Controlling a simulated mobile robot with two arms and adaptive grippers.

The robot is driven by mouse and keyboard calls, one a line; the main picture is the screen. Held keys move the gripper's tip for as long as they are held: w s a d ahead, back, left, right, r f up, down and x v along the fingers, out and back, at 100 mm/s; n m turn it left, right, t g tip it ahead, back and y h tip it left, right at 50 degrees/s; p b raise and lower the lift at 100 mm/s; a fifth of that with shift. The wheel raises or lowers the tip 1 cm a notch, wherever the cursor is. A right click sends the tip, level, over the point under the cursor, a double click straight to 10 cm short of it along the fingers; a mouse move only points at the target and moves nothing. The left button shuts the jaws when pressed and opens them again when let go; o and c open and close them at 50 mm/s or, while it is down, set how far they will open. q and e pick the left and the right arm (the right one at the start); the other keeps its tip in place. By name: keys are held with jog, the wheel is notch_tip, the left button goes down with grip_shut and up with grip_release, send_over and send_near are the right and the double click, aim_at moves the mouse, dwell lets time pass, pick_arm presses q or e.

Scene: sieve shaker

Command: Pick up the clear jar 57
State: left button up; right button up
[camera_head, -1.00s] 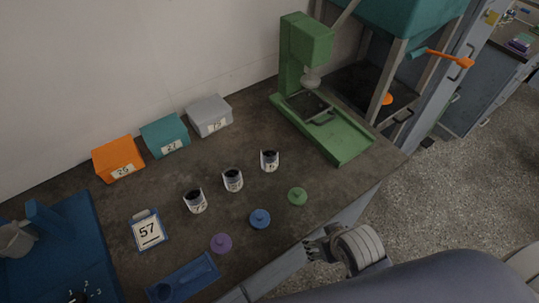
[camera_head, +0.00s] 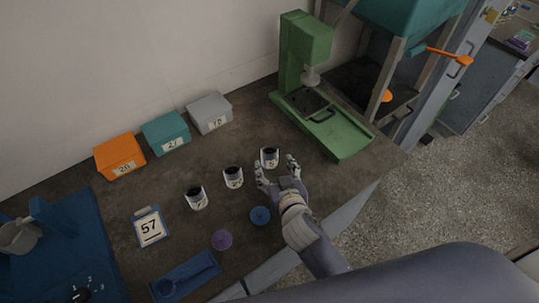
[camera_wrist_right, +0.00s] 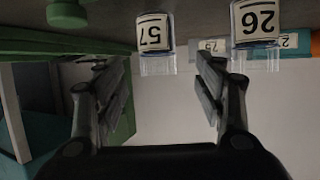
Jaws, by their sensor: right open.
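Jar 57 (camera_head: 269,157) is the rightmost of three small clear jars with dark tops, upright on the dark bench. Its label shows upside down in the right wrist view (camera_wrist_right: 154,33), ahead of the fingers. My right gripper (camera_head: 277,168) is open and empty, just in front of this jar, with its fingers spread toward the jar's two sides. In the right wrist view the open fingers (camera_wrist_right: 160,75) show a gap between them, and I see no contact. My left gripper is not in view.
The middle jar (camera_head: 233,178) stands close to the left finger; another jar (camera_head: 196,198) is farther left. Blue (camera_head: 260,215) and purple (camera_head: 222,239) lids lie in front. A green press (camera_head: 335,130) stands right. A card reading 57 (camera_head: 149,228) lies left.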

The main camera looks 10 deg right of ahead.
aim_at(271, 158)
jog(key=shift+f+p+x, duration=0.15)
jog(key=shift+p+x, duration=0.25)
jog(key=shift+x, duration=1.9)
jog(key=shift+f+p+x, duration=0.1)
jog(key=shift+p+x, duration=0.25)
jog(key=shift+x, duration=2)
jog(key=shift+s+d, duration=0.1)
jog(key=shift+d, duration=0.05)
jog(key=c, duration=1.2)
